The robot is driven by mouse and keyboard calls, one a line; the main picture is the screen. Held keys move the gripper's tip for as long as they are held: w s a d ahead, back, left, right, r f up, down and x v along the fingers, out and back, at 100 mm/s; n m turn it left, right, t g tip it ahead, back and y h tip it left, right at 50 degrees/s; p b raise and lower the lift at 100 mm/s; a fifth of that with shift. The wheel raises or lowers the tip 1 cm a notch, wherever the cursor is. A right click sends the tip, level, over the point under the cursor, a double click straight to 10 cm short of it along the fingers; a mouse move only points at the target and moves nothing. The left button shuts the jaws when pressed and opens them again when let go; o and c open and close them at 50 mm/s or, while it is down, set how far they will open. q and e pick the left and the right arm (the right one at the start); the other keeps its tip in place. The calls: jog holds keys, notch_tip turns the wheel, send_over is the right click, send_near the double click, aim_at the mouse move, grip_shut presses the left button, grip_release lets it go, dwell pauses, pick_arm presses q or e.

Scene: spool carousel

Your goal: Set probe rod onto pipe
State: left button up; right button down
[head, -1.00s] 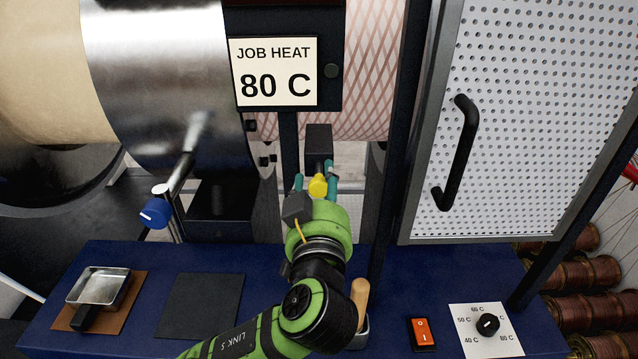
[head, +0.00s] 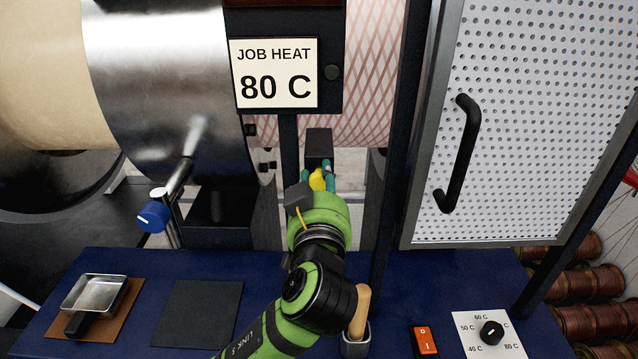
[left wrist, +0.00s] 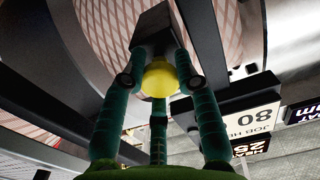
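A metal rod with a blue knob (head: 153,217) slants up toward the steel drum (head: 165,80); it looks like the probe rod. I cannot tell whether its tip touches the drum. Which cylinder is the pipe is unclear; a pink crosshatched cylinder (head: 368,70) is to the right. My left gripper (head: 317,172) has teal fingers around a yellow rounded piece (head: 318,181), right below a dark block (head: 319,148). In the left wrist view, the fingers flank the yellow piece (left wrist: 158,80), with the dark block (left wrist: 155,28) beyond. A firm hold cannot be told. My right gripper is not in view.
A blue bench (head: 265,275) carries a small metal pan (head: 95,294), a black mat (head: 198,312), a wooden-handled tool (head: 361,310) in a cup, a red switch (head: 424,341) and a heat dial (head: 491,332). A perforated door (head: 545,110) stands right. The sign (head: 276,74) reads 80 C.

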pick_arm(q)
jog(key=o, duration=0.4)
jog(key=shift+w+a+r, duration=0.1)
jog(key=shift+r, duration=0.45)
jog(key=shift+w+f, duration=0.15)
jog(key=shift+f, duration=0.15)
jog(key=s, duration=1.2)
